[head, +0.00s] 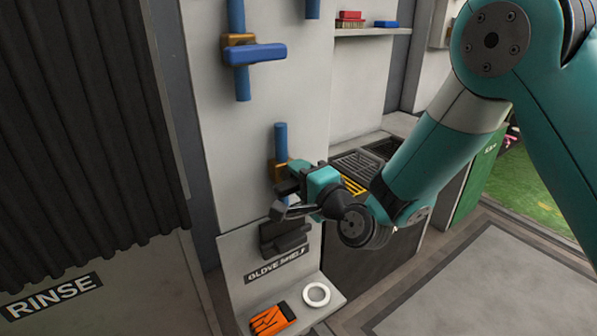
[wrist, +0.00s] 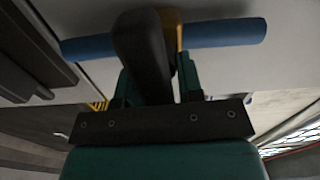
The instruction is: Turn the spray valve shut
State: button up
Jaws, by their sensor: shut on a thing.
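In the head view the lower valve's blue pipe (head: 281,140) runs up the pale wall panel, with a brass body (head: 279,172) partly hidden behind my gripper. A dark lever (wrist: 145,50) fills the middle of the wrist view. It stands out across the blue pipe (wrist: 225,33), with a strip of brass (wrist: 172,28) beside it. My gripper (head: 291,197) is at this lower valve, its fingers closed on the dark lever. The finger contact is mostly hidden in the head view.
A second valve with a blue handle (head: 255,53) sits higher on the panel. Below my gripper are a dark block (head: 284,238) and a glove shelf (head: 264,294) with orange gloves (head: 272,320) and a white ring (head: 316,284). A dark curtain (head: 80,140) hangs left.

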jog(key=shift+f+m, duration=0.1)
jog(key=shift+m, duration=0.4)
jog(key=o, duration=0.7)
jog(key=shift+o, duration=0.2)
